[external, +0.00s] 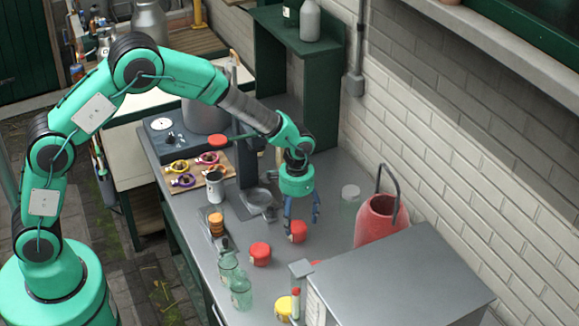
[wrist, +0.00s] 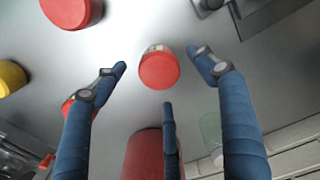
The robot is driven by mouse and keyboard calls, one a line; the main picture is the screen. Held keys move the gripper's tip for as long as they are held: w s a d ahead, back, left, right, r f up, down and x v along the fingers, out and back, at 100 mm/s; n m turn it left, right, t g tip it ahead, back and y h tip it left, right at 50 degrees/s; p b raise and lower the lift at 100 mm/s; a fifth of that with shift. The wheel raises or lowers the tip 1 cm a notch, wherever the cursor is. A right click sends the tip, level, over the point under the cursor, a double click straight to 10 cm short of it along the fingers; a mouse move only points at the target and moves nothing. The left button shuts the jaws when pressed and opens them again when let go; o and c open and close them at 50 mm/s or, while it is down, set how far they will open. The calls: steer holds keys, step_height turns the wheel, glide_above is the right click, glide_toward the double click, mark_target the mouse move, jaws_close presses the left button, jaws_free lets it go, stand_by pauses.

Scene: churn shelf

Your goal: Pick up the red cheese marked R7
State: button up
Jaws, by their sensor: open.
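My gripper (external: 302,213) has blue fingers, spread open and pointing down above the grey worktop. A round red cheese (external: 298,232) lies just below the fingers. In the wrist view this red cheese (wrist: 160,70) sits between the spread fingertips, with a gap around it; a small pale label shows on its side, too small to read. A second red cheese (external: 260,254) lies to the left and nearer the camera. Another red piece (external: 315,263) is mostly hidden behind the grey box. I cannot tell which one is marked R7.
A red can with a handle (external: 381,219) and a clear jar (external: 350,198) stand to the right. Green glass bottles (external: 240,290), a yellow cheese (external: 284,308) and a grey box (external: 395,275) are at the front. A dark stand (external: 248,160) is behind. Bare worktop surrounds the cheese.

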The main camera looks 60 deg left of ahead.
mark_target(297, 225)
steer(key=shift+d+f+b, duration=0.1)
steer(key=shift+f+b, duration=0.3)
steer(key=shift+f, duration=2.05)
steer(key=c, duration=1.4)
steer(key=shift+o, duration=0.2)
steer(key=shift+w+r, duration=0.1)
steer(key=shift+r+p, duration=0.7)
steer(key=shift+r, duration=4.25)
